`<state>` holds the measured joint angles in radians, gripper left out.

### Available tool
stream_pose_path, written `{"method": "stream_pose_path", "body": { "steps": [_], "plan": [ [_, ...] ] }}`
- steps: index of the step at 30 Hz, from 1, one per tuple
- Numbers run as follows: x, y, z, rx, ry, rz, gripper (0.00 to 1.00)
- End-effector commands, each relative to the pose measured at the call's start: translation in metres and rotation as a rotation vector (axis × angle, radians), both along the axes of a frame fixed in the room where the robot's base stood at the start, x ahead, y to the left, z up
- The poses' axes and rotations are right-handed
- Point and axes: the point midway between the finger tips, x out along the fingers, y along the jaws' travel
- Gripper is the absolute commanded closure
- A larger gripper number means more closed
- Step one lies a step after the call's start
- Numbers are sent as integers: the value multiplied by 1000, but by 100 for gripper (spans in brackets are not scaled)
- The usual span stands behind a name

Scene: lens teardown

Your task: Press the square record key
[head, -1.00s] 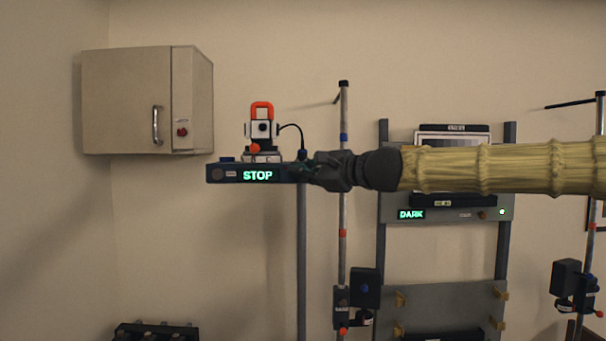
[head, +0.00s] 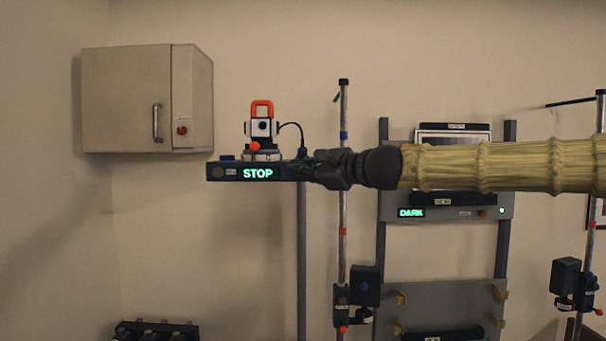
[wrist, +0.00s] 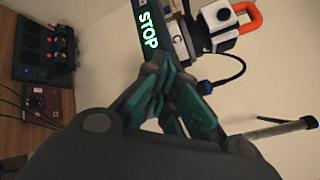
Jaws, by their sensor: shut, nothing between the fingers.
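A dark shelf-like console (head: 222,173) has a lit green "STOP" display (head: 258,173) on its front face; the display also shows in the wrist view (wrist: 148,29). I cannot make out a square record key by shape or label. My gripper (head: 303,167) is at the console's right end in the head view. In the wrist view its teal fingers (wrist: 160,75) are shut and empty, with their tips close to the console below the display. I cannot tell whether they touch it.
A white and orange instrument (head: 262,128) stands on the console, with a black cable at its right. A beige wall cabinet (head: 126,100) hangs at the left. A metal pole (head: 343,230) stands behind my arm. A rack with a "DARK" display (head: 411,213) is at the right.

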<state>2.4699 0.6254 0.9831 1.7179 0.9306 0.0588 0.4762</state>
Motion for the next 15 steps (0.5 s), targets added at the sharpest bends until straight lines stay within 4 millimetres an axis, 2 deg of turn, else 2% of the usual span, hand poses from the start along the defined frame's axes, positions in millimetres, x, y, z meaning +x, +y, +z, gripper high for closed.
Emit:
{"method": "stream_pose_path", "body": {
  "steps": [15],
  "plan": [
    [4,0,1,0,0,0,100]
  ]
}}
